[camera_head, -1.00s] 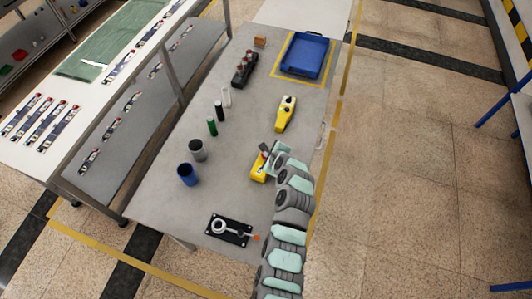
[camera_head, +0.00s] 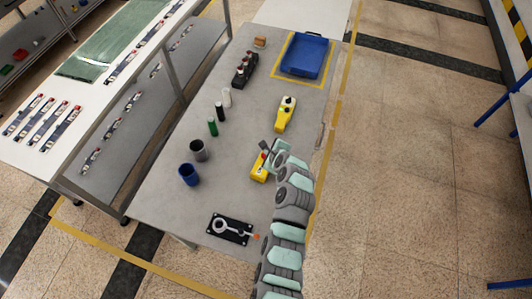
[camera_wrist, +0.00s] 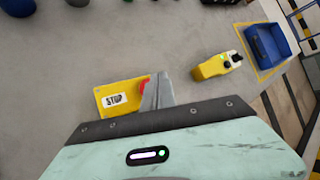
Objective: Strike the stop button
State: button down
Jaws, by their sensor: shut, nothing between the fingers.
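The stop button is a red button (camera_wrist: 145,86) on a yellow box (camera_wrist: 113,99) with a white STOP label, lying on the grey table. The box also shows in the head view (camera_head: 259,173), just beside my gripper (camera_head: 264,145). In the wrist view my gripper (camera_wrist: 157,91) is shut and empty. Its fingertips appear right beside the red button and hide part of it. I cannot tell whether they touch it or hang above it.
A second yellow box (camera_head: 285,114) with dark knobs lies farther along the table. A blue tray (camera_head: 305,56) sits at the far end. Blue and grey cups (camera_head: 188,175), small cylinders and a black plate with a ring handle (camera_head: 230,229) stand elsewhere on the table (camera_head: 160,205).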

notch_tip(320, 180, up, 5)
jog(key=p, duration=0.4)
dwell(0.5)
